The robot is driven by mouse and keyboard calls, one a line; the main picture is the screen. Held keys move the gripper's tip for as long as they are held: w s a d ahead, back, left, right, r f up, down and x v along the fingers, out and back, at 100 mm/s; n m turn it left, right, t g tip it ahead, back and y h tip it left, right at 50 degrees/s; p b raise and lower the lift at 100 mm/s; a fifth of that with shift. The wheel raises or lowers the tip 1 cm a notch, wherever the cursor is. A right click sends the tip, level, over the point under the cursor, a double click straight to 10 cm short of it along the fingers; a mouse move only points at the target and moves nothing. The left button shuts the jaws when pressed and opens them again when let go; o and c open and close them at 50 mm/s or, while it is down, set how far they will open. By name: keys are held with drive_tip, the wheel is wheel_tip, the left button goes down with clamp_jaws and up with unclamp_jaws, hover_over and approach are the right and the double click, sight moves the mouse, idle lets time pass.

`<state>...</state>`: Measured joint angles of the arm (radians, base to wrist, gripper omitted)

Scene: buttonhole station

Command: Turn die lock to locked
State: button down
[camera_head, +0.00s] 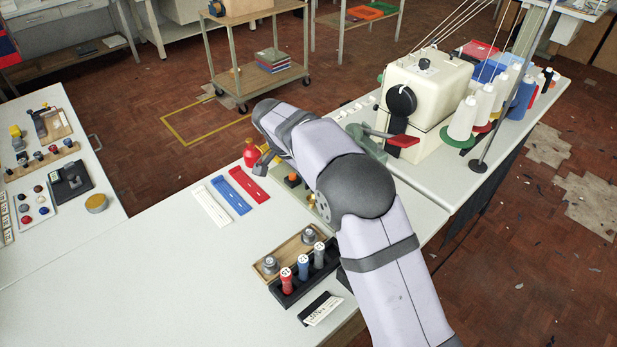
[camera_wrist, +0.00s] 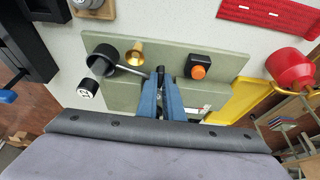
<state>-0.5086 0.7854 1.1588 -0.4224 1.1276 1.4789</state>
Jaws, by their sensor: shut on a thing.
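A grey-green panel (camera_wrist: 228,66) lies across the wrist view. On it are a black round hub (camera_wrist: 103,58) with a metal lever rod (camera_wrist: 132,69), a brass funnel-shaped part (camera_wrist: 135,52) and an orange button on a black box (camera_wrist: 198,72). The rod runs from the hub to a dark end between the blue fingers of my gripper (camera_wrist: 163,80). The fingers are shut on this lever end. In the head view my arm hides the gripper and most of the panel; the orange button (camera_head: 293,179) shows beside the arm. I cannot read any locked or unlocked mark.
A black rack with red, blue and grey cylinders (camera_head: 303,268) stands in front. A cream sewing machine (camera_head: 425,90) stands behind right.

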drive_tip(key=c, duration=1.9)
unclamp_jaws()
drive_tip(key=shift+r, duration=0.15)
drive_tip(key=v, duration=0.7)
drive_tip(key=shift+b, duration=0.35)
drive_tip(key=shift+s+r, duration=0.1)
